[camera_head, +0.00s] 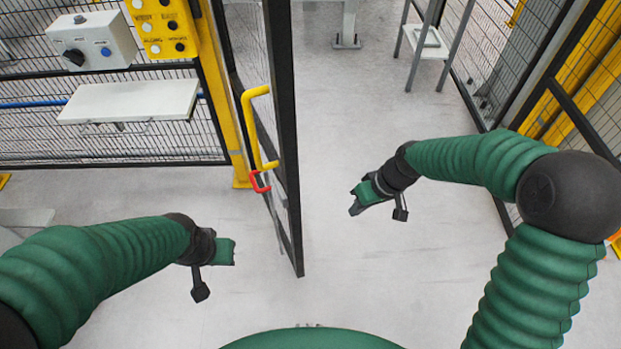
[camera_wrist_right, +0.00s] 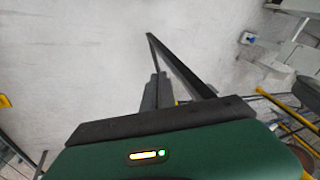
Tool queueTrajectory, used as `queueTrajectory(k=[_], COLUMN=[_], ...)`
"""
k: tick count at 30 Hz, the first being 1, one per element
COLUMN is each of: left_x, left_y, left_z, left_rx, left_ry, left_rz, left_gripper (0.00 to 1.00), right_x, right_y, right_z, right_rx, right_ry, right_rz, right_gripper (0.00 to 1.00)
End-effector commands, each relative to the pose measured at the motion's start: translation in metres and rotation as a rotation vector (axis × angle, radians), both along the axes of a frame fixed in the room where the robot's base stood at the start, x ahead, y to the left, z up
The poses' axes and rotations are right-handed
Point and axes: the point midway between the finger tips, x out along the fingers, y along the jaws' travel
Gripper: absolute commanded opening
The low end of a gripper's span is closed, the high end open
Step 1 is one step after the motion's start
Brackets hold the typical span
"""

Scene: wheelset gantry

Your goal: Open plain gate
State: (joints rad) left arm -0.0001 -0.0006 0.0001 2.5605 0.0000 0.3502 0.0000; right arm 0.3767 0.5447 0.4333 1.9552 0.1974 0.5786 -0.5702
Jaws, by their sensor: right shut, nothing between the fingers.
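The gate (camera_head: 285,130) is a black-framed mesh panel that stands ajar, swung out from the yellow post (camera_head: 222,90) at an angle. It carries a yellow handle (camera_head: 252,125) and a red latch piece (camera_head: 259,181) below it. My right gripper (camera_head: 357,203) is shut and empty, to the right of the gate and apart from it. In the right wrist view the dark gripper fingers (camera_wrist_right: 157,92) show in front of the gate's black frame (camera_wrist_right: 180,65). My left gripper (camera_head: 234,251) is left of the gate, near its lower edge; its fingers are too small to read.
A control box (camera_head: 92,40) and a yellow button panel (camera_head: 162,28) hang on the fence at left, above a white shelf (camera_head: 130,101). A small grey stand (camera_head: 426,40) is at the back. Fence and yellow panels line the right. The floor right of the gate is clear.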

Motion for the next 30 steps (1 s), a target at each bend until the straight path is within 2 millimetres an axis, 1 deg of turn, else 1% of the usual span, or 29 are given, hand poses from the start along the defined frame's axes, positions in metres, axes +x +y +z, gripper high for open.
queueTrajectory(k=[1,6,9,10,14,26,27,30], left_x=[0.0,0.0,0.0,0.0,0.0,0.0,0.0,0.0], left_y=[0.0,0.0,0.0,0.0,0.0,0.0,0.0,0.0], left_z=[0.013,0.031,0.035,0.035,0.033,0.036,0.037,0.042], left_rx=[0.0,0.0,0.0,0.0,0.0,0.0,0.0,0.0], left_ry=[0.0,0.0,0.0,0.0,0.0,0.0,0.0,0.0], left_rz=[0.0,0.0,0.0,0.0,0.0,0.0,0.0,0.0], left_gripper=[0.23,0.23,0.23,0.23,0.23,0.23,0.23,0.23], right_x=[0.015,0.059,0.074,0.076,0.078,0.092,0.091,0.083], right_y=[0.005,0.019,0.022,0.023,0.031,0.08,0.086,0.101], right_z=[0.012,0.038,0.048,0.048,0.038,-0.03,-0.033,-0.03], right_rx=[0.049,0.211,0.272,0.28,0.284,0.282,0.28,0.279], right_ry=[-0.009,-0.071,-0.106,-0.111,-0.112,-0.11,-0.111,-0.113], right_rz=[0.018,0.087,0.109,0.111,0.118,0.117,0.118,0.118], right_gripper=[0.0,0.0,0.0,0.0,0.0,0.0,0.0,0.0])
